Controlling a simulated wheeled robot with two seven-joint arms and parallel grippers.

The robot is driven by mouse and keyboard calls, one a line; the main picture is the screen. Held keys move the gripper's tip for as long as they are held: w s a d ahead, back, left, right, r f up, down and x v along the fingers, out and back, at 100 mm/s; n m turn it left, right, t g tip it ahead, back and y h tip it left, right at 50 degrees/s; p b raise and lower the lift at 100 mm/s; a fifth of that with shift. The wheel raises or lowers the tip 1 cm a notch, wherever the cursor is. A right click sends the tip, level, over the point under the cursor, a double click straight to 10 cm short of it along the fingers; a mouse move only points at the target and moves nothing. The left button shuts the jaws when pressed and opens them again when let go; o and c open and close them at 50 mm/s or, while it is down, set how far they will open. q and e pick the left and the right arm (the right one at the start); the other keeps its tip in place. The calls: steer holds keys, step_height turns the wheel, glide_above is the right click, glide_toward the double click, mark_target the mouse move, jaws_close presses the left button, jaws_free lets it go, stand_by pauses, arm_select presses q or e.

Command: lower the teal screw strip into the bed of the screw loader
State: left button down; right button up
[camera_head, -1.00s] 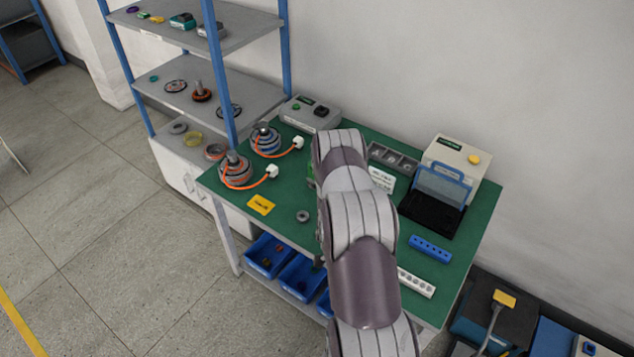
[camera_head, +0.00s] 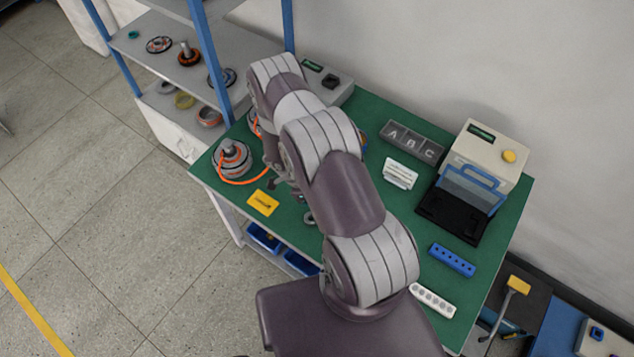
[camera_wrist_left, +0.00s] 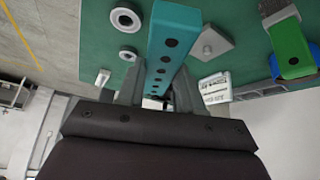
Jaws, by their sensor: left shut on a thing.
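The teal screw strip (camera_wrist_left: 168,45), a long bar with a row of dark holes, is in my left gripper (camera_wrist_left: 157,92) in the left wrist view. The fingers are shut on its sides, and its near end sticks out past them over the green table. In the head view my left arm hides most of the hand and strip, near the table's front left. A cream machine (camera_head: 487,145) with a black bed (camera_head: 452,214) and blue-framed clear guard stands at the back right; it looks like the screw loader. The bed appears empty. My right gripper is not in view.
A blue strip (camera_head: 452,260) and a white strip (camera_head: 432,300) lie at the table's right. An ABC tray (camera_head: 412,142) and white card (camera_head: 400,173) stand left of the machine. A yellow card (camera_head: 263,203) and a motor (camera_head: 232,160) are at the left.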

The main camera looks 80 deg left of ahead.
arm_select(q)
steer(key=shift+m, duration=0.3)
steer(key=w, duration=0.1)
steer(key=w+d, duration=0.1)
steer(key=w+d+r, duration=0.1)
steer(key=shift+w+d, duration=0.25)
steer(key=shift+w, duration=0.15)
steer(key=w+d+m+g+h+b, duration=0.1)
steer(key=w+d+m+b, duration=0.15)
steer(key=w, duration=1.55)
steer(key=w+d+m+h+b, duration=0.1)
steer(key=w+d+m+b, duration=0.2)
steer(key=w, duration=1.5)
steer(key=shift+n, duration=0.75)
steer(key=f+b, duration=0.1)
steer(key=f, duration=0.1)
steer(key=d+f+b, duration=0.1)
steer(key=f+b, duration=0.1)
steer(key=f, duration=0.1)
steer(key=shift+w+d+f+b, duration=0.1)
steer(key=shift+b, duration=0.2)
steer(key=shift+f+b, duration=0.7)
steer(key=shift+f, duration=0.05)
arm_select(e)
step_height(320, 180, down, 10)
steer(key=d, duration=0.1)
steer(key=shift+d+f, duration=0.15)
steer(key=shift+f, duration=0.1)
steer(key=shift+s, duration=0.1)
